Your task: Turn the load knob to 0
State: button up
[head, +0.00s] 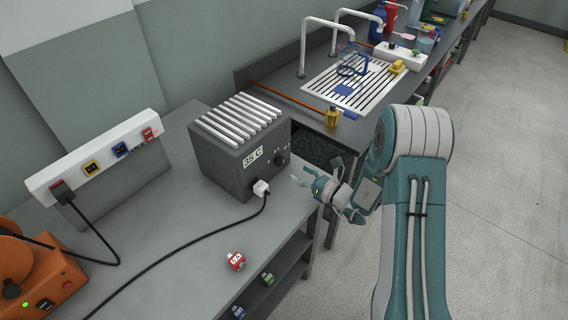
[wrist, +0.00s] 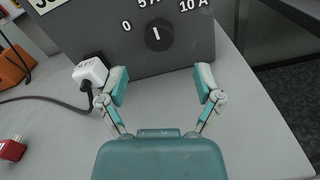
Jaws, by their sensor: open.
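The load knob (wrist: 157,36) is a dark round knob on the front of a dark grey box (wrist: 90,45). Its white pointer line stands nearly upright and points toward the 5 A mark, with 0 on its left and 10 A on its right. In the head view the knob (head: 281,160) shows small on the front of the finned box (head: 222,155), right of the "35 C" label. My gripper (wrist: 161,82) is open and empty, with its teal fingers apart below the knob. In the head view my gripper (head: 302,177) is in front of the box, clear of the knob.
A white plug (wrist: 92,73) with a black cable sits in the box front, close to my left finger. A red block (head: 235,261) lies on the grey bench (head: 185,255). An orange reel unit (head: 40,275) stands at left. The floor at right is clear.

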aim_at(284, 163)
jog(key=x, duration=0.6)
jog(key=shift+w+a, duration=0.1)
jog(key=c, duration=1.2)
